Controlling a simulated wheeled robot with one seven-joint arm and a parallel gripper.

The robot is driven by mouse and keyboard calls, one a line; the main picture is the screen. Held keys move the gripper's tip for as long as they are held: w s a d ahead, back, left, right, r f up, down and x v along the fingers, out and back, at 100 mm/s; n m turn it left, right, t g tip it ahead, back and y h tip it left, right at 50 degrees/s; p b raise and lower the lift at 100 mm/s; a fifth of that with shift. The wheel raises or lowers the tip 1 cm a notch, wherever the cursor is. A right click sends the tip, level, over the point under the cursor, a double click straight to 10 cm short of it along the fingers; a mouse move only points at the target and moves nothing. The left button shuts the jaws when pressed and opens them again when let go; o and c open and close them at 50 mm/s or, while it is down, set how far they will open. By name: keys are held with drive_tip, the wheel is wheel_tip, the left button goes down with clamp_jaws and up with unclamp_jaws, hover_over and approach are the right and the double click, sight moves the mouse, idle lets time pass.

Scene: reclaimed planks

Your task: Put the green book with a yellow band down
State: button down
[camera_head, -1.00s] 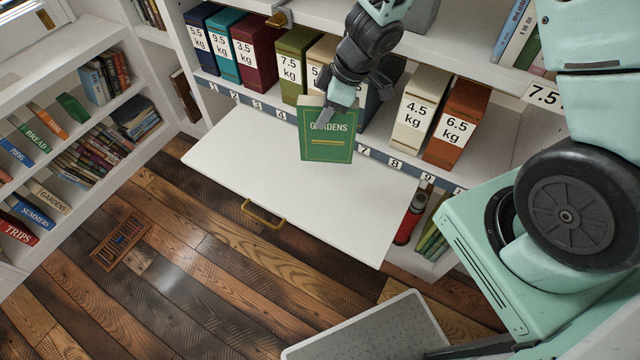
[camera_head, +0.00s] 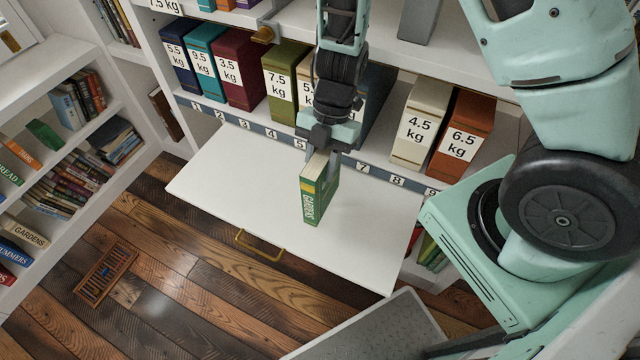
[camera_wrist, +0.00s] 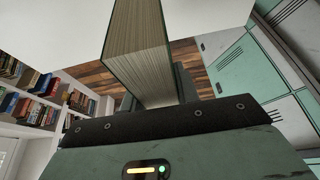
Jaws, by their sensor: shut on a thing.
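The green book (camera_head: 322,192), with GARDENS in pale letters on its spine, is upright between the fingers of my gripper (camera_head: 325,155). Its spine now faces the head camera at an angle. The book is over the white pull-out board (camera_head: 235,198); I cannot tell whether its lower edge touches the board. In the wrist view the book's page edges (camera_wrist: 138,50) rise from between the dark fingers (camera_wrist: 158,92). My gripper is shut on the book near its upper end.
Numbered weight boxes, such as the 4.5 kg box (camera_head: 421,124) and 6.5 kg box (camera_head: 462,135), stand on the shelf behind. The board's left part is bare. A brass handle (camera_head: 258,246) is on its front edge. A floor vent (camera_head: 105,275) lies on the planks.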

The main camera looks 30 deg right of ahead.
wheel_tip(320, 180, down, 5)
drive_tip(key=shift+r+b, duration=0.15)
drive_tip(key=shift+b, duration=0.4)
drive_tip(key=c, duration=1)
unclamp_jaws()
drive_tip(key=shift+c, duration=0.2)
